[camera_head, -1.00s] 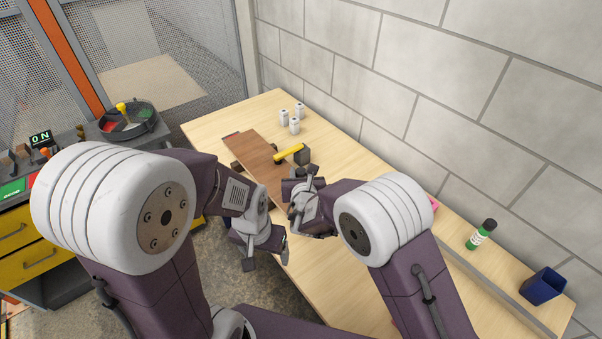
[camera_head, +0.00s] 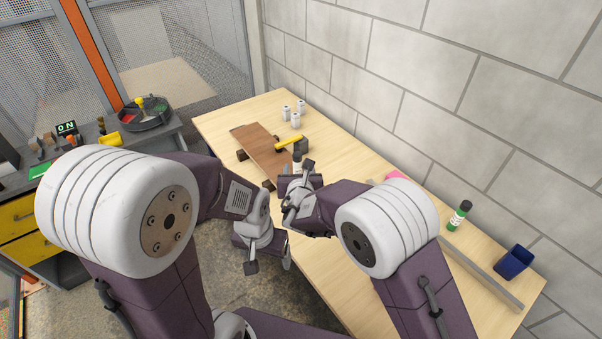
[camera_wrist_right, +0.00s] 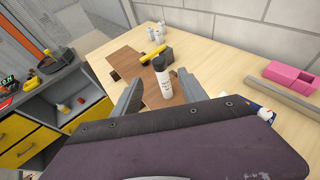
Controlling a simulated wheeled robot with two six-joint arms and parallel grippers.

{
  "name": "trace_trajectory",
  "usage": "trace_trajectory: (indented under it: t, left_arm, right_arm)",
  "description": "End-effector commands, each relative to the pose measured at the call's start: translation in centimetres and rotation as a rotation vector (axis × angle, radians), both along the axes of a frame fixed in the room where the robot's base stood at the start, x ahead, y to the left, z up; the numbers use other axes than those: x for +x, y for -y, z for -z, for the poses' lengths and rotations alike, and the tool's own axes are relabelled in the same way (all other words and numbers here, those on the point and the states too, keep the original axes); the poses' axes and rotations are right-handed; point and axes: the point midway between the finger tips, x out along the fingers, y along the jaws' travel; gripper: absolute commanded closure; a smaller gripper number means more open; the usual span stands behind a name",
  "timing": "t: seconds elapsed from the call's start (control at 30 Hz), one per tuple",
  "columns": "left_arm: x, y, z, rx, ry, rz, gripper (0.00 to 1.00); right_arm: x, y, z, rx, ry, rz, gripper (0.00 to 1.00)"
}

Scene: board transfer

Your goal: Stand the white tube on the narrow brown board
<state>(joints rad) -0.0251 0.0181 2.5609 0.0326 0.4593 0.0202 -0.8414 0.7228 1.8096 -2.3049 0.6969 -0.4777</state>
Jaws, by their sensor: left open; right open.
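The white tube (camera_wrist_right: 165,85), with a dark cap, stands upright in the right wrist view. Its foot appears against the brown board (camera_wrist_right: 122,63), seemingly on it near its closer end. My right gripper (camera_wrist_right: 158,94) is open, with one finger on each side of the tube and visible gaps. In the head view the brown board (camera_head: 262,146) lies raised on dark blocks, and the right gripper (camera_head: 298,190) is at its near end, hiding most of the tube. My left gripper (camera_head: 268,258) is open and empty, off the table's front edge.
A yellow-handled hammer (camera_head: 289,142) lies by the board's right side. Several white cylinders (camera_head: 296,119) stand behind it. The table's back middle (camera_head: 345,150) is clear.

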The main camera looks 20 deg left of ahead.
Motion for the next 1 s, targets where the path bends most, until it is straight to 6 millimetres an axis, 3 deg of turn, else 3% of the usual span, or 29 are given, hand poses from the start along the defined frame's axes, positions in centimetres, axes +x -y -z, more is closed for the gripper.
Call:
trace_trajectory:
  t: [0.43, 0.5, 0.57, 0.67, 0.7, 0.77, 0.8, 0.9, 1.0]
  left_arm:
    - [0.0, 0.0, -0.1, 0.000, 0.000, 0.000, 0.22]
    - [0.0, 0.0, -0.1, 0.000, 0.001, 0.000, 0.22]
    - [0.0, 0.0, -0.1, 0.000, 0.001, 0.000, 0.22]
    - [0.0, 0.0, -0.1, 0.000, 0.000, 0.000, 0.22]
    - [0.0, 0.0, -0.1, 0.000, 0.000, 0.000, 0.22]
    - [0.0, 0.0, -0.1, 0.000, 0.000, 0.000, 0.22]
    - [0.0, 0.0, -0.1, 0.000, 0.000, 0.000, 0.22]
    - [0.0, 0.0, -0.1, 0.000, 0.001, 0.000, 0.22]
    - [0.0, 0.0, -0.1, 0.000, 0.001, 0.000, 0.22]
  right_arm:
    - [0.0, 0.0, -0.2, 0.002, -0.002, 0.003, 0.50]
    - [0.4, 1.5, -0.1, 0.026, -0.025, 0.055, 0.50]
    - [1.0, 5.1, 0.2, 0.084, -0.081, 0.178, 0.50]
    - [0.6, 15.6, 1.4, 0.291, -0.236, 0.565, 0.50]
    - [-0.8, 20.5, 2.2, 0.410, -0.303, 0.770, 0.50]
    - [-4.0, 26.5, 3.5, 0.605, -0.389, 1.074, 0.50]
    - [-6.7, 29.6, 4.3, 0.743, -0.431, 1.275, 0.50]
    - [-13.7, 34.4, 5.8, 1.116, -0.487, 1.762, 0.50]
    - [-19.4, 35.6, 6.6, 1.485, -0.470, 2.177, 0.50]
